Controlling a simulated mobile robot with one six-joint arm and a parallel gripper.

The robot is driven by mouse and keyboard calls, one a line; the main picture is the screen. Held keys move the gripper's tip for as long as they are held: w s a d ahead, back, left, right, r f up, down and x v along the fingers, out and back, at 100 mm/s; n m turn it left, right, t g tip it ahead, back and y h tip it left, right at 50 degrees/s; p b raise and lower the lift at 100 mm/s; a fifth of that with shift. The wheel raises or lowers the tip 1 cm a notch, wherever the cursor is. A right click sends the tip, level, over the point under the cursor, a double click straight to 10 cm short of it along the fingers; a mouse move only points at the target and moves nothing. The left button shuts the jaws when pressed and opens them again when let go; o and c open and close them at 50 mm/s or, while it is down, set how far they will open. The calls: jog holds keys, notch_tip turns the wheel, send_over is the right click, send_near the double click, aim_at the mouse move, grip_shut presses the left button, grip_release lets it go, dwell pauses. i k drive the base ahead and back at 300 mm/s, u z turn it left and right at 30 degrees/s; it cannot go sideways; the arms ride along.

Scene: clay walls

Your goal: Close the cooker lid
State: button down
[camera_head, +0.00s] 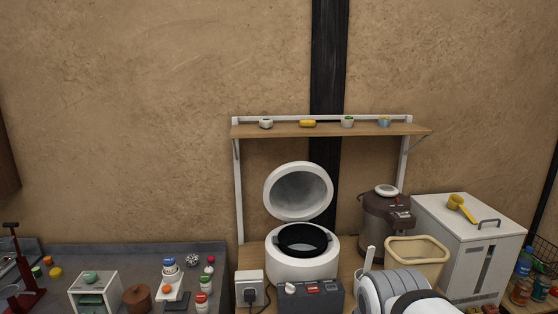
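The cooker (303,266) is a round white pot body with a dark inner pot and a dark front panel below it. Its lid (298,191) stands raised at the back, with its pale grey inner face toward me. The cooker stands on a wooden counter under a shelf. My arm shows at the bottom, right of the cooker, as a white and grey rounded part. My gripper's fingers cannot be made out, so I cannot tell whether it is open or shut.
A brown hot-water pot (384,222) stands right of the cooker, behind a cream bin (418,252). A white box (470,245) with a yellow scoop is further right. A wooden shelf (330,130) hangs above the lid. A grey counter (140,262) with jars lies at left.

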aim_at(295, 191)
jog(key=i, duration=1.2)
jog(key=u, duration=0.1)
